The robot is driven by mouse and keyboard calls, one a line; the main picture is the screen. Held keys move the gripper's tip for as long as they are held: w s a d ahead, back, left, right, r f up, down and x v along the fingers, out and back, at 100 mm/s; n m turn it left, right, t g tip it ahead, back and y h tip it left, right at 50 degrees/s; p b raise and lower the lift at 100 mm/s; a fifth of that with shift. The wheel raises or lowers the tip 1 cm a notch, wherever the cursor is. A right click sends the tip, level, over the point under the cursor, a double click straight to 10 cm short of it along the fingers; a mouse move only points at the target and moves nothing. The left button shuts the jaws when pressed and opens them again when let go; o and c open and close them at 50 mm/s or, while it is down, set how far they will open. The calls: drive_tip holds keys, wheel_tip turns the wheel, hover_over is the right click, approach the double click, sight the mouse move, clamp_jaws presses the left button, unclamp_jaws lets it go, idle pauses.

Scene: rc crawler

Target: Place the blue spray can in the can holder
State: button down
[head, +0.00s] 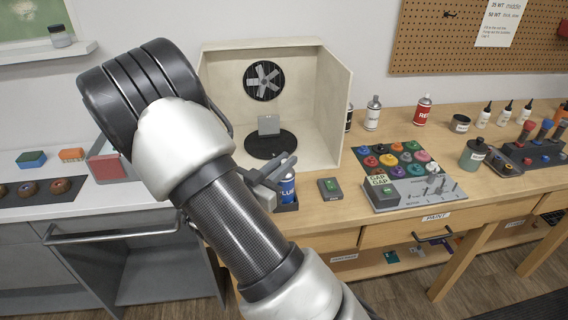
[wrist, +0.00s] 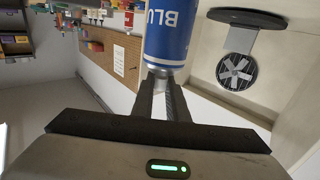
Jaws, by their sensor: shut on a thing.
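The blue spray can (head: 287,189) is upright at the front of the spray booth, with "BLUE" on its label. It fills the top middle of the wrist view (wrist: 168,35), where it appears upside down. My gripper (head: 284,167) is shut on the can's narrow top; both fingers (wrist: 162,88) meet it there in the wrist view. The dark can holder (head: 289,208) shows around the can's lower end in the head view. Whether the can's base rests on the holder's floor cannot be told. My arm hides the holder's left side.
The pale spray booth (head: 335,110) with a fan and dark turntable (head: 270,147) stands behind. A small green-buttoned box (head: 330,187) sits just right of the holder. A red can (head: 422,110) and a white can (head: 373,115) stand behind.

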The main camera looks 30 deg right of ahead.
drive_tip(key=shift+f, duration=0.15)
drive_tip(key=c, duration=1.7)
unclamp_jaws()
drive_tip(key=shift+c, duration=0.2)
